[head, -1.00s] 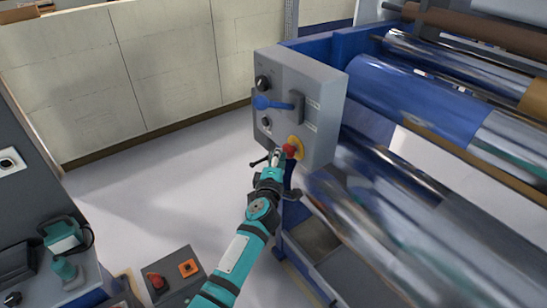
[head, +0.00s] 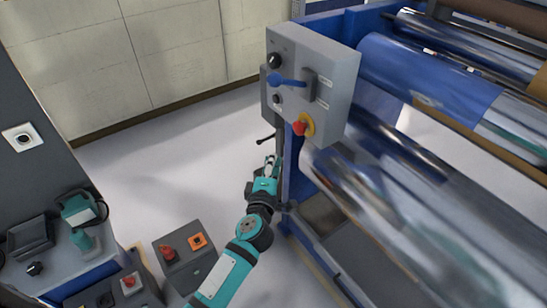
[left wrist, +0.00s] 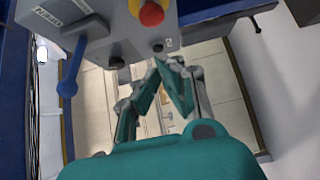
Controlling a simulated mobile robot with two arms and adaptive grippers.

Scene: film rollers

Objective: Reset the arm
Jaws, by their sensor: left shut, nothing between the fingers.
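My left gripper (head: 271,163) is shut and empty in the head view. It is below and to the left of the red emergency button (head: 299,128), apart from it. The button sits on a yellow base at the lower right of the grey control box (head: 312,80). A blue lever handle (head: 286,80) points left on the box front. In the left wrist view the gripper fingers (left wrist: 165,62) meet at their tips, with the red button (left wrist: 151,13) and the blue lever (left wrist: 72,70) beyond. My right gripper is not in view.
The roller machine (head: 430,80) with blue and shiny film fills the right side. A small grey box with red and orange buttons (head: 184,255) stands at the lower left, near a grey console with a teal device (head: 80,210). Pale floor (head: 170,170) lies open between.

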